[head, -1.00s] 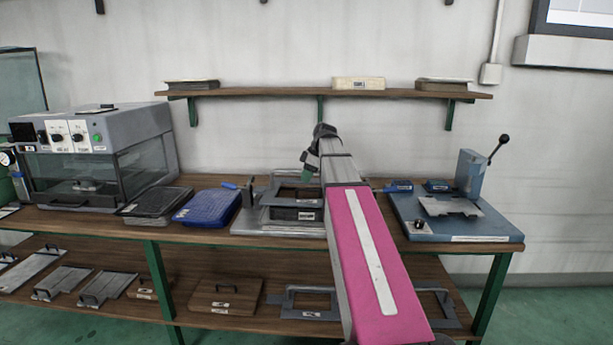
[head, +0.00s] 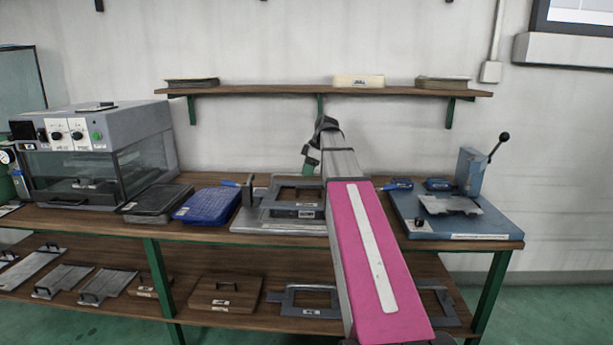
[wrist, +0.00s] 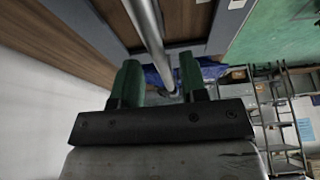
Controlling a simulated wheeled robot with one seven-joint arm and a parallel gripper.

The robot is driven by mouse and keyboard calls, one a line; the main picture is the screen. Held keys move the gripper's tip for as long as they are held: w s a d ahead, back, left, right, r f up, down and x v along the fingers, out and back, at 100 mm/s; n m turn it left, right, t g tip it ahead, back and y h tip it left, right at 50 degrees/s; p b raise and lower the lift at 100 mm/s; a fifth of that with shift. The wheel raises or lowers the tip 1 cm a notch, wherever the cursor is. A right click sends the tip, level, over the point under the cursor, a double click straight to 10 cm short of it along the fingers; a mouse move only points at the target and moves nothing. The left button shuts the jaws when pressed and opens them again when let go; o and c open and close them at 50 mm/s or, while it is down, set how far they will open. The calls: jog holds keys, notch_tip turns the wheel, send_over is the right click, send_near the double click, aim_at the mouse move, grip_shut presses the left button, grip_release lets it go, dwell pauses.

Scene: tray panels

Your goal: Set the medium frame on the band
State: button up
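A grey rectangular frame (head: 299,183), which looks like the medium frame, lies flat on the fixture at the bench's middle. It appears to rest on the labelled band (head: 306,213), but my arm hides the right side. My gripper (head: 312,163) is above the frame's rear right part, apart from it in the head view. In the wrist view my gripper (wrist: 160,78) has its two green fingers spread. A grey bar (wrist: 150,40) runs between them with space on both sides, so the gripper looks open and empty.
An upright post (head: 248,190) stands at the fixture's left. A blue tray (head: 207,206) lies left of it, and a blue press (head: 455,220) with a lever stands right. Another frame (head: 308,286) lies on the lower shelf. A wall shelf (head: 290,93) hangs behind.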

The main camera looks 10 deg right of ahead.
jog(key=v, duration=1)
jog(key=shift+r, duration=0.35)
jog(key=shift+s+d, duration=0.1)
